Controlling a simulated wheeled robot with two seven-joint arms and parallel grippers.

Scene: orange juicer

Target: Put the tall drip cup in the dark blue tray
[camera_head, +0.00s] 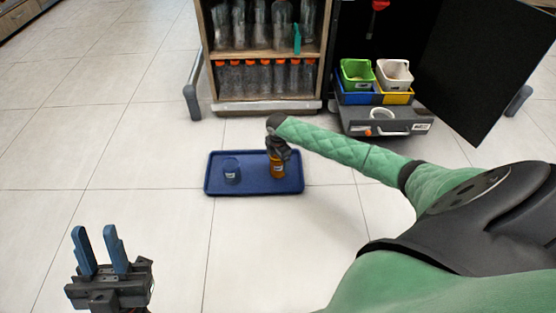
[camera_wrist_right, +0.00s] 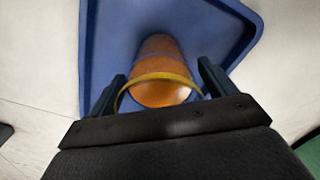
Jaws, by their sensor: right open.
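An amber-orange cup (camera_head: 278,171), which looks like the tall drip cup, stands in the right part of the dark blue tray (camera_head: 254,189) on the floor. My right gripper (camera_head: 278,152) is over it from above. In the right wrist view the cup (camera_wrist_right: 162,92) sits between the two open fingers, with a yellowish rim toward the camera. The fingers are apart, and I cannot tell whether either touches the cup. My left gripper (camera_head: 97,231) is open and empty at the lower left, away from the tray.
A small blue cup (camera_head: 231,176) with a pale label stands in the tray's left part. Behind are a wooden shelf (camera_head: 262,54) of bottles and a grey case (camera_head: 390,123) with coloured bins. The tiled floor around the tray is clear.

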